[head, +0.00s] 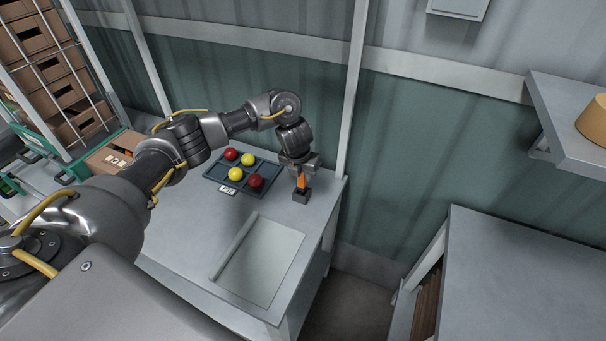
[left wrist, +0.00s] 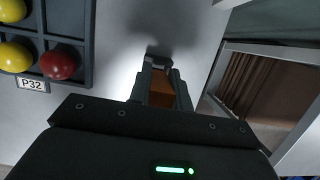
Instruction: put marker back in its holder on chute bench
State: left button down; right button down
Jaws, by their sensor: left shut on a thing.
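My left gripper (head: 300,168) is over the far right part of the chute bench (head: 190,265), pointing down and shut on the orange marker (head: 302,182). The marker stands roughly upright below the fingers. Its lower end meets the small dark holder (head: 301,197) on the bench in the head view; I cannot tell how deep it sits. In the left wrist view the orange marker (left wrist: 162,90) shows between the dark fingers, and its lower end is hidden. My right gripper is not in view.
A dark tray (head: 212,174) with red and yellow tomatoes and a label lies left of the holder. A pale sheet or board (head: 262,262) lies nearer on the bench. A wall post (head: 352,95) rises behind the bench's right edge. Another bench (head: 520,265) stands to the right across a gap.

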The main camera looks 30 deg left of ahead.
pick_arm(q)
jog(key=shift+f, duration=0.15)
dwell(0.5)
jog(key=shift+f+b, duration=1.45)
jog(key=shift+f, duration=0.2)
jog(key=c, duration=1.2)
grip_release()
jog(key=c, duration=0.3)
jog(key=shift+c, duration=0.2)
jog(key=shift+r, duration=0.2)
notch_tip(320, 180, up, 7)
jog(key=p, duration=0.6)
jog(key=shift+f, duration=0.1)
